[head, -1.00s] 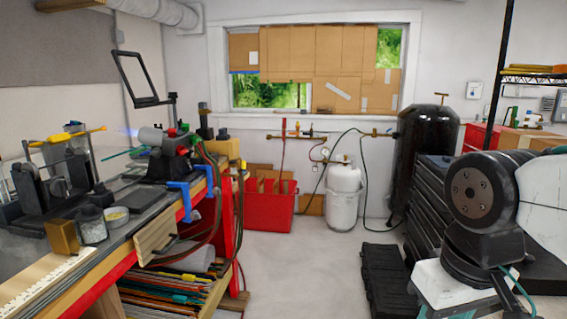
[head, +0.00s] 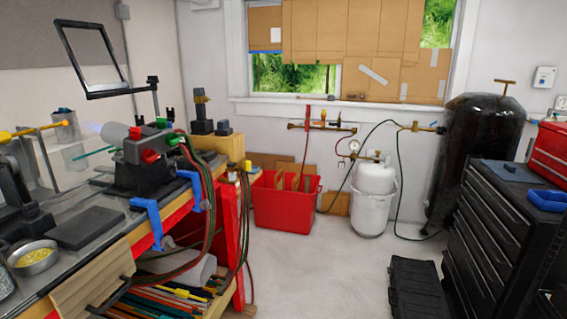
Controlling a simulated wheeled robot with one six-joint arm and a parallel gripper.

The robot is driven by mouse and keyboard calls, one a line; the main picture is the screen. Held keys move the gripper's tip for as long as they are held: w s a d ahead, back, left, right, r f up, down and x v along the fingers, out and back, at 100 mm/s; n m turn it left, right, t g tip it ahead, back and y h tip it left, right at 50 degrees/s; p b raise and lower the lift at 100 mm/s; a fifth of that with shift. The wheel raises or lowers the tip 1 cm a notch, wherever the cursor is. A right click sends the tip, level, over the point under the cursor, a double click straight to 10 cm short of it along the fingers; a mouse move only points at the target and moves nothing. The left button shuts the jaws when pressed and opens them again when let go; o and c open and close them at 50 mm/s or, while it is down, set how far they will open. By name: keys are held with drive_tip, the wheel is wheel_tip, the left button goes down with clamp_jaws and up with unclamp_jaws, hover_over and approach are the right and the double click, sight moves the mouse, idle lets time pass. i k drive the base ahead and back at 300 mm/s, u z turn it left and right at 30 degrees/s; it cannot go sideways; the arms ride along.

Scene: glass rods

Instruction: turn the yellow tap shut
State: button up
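A brass gas pipe (head: 325,127) with small fittings runs along the wall below the window. A red upright lever or pipe (head: 308,114) and a small yellowish fitting (head: 322,113) stand on it. A brass valve (head: 416,127) sits farther right on the wall, near a black tank (head: 478,140). These parts are small, and I cannot tell for sure which is the yellow tap. A torch burner (head: 147,147) with red and green knobs stands on the left bench, with a pale bluish flame at its left end. My gripper is not in view.
The workbench (head: 70,275) fills the left side. A red bin (head: 284,208) and a white cylinder (head: 374,195) stand by the back wall. A black case (head: 417,287) lies in front of a black tool chest (head: 490,225). Grey floor (head: 320,270) is clear in the middle.

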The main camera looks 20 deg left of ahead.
sight(246, 165)
drive_tip(key=u, duration=0.05)
drive_tip(key=i, duration=0.65)
drive_tip(key=u, duration=0.8)
drive_tip(key=i, duration=0.6)
drive_tip(key=u, duration=0.5)
